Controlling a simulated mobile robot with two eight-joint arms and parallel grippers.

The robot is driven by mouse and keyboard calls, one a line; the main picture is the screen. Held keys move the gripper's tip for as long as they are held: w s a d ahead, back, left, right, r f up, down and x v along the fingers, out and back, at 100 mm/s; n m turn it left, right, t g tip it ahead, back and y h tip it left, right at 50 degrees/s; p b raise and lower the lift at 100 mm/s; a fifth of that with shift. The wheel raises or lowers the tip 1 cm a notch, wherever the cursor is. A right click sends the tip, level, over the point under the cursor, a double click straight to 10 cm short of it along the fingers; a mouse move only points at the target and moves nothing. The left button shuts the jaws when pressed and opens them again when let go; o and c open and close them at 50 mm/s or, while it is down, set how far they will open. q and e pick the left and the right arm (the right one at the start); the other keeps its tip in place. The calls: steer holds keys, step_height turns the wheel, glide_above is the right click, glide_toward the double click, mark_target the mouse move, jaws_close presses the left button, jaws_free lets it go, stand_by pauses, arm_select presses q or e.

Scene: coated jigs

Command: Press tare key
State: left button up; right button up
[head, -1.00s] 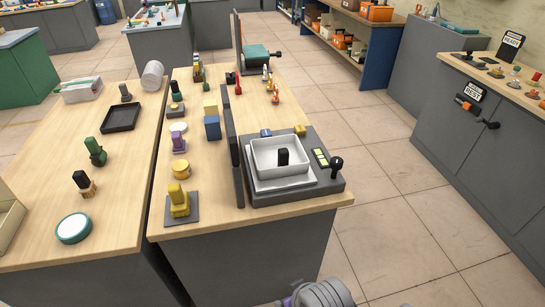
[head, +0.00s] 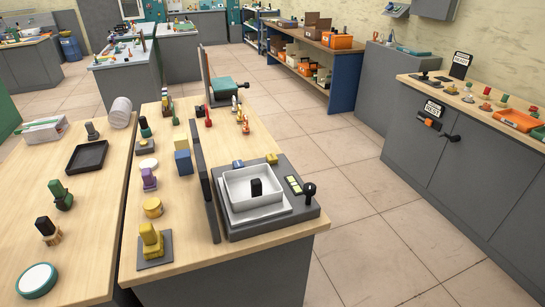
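The scale (head: 264,218) is a dark grey block at the front right corner of the near wooden table. A white tray (head: 240,206) sits on it with a black object (head: 256,187) inside. On the scale's right side is a panel with pale yellow-green marks (head: 294,185). Beside the panel stands a black knob (head: 310,191). I cannot read any label, so I cannot tell which of these is the tare key. Neither of my grippers shows in the head view.
A dark upright panel (head: 201,176) stands along the scale's left side. Several coloured jigs, including a yellow one (head: 151,241), stand left of it. Open tiled floor (head: 365,200) lies between this table and the grey cabinets (head: 452,155) on the right.

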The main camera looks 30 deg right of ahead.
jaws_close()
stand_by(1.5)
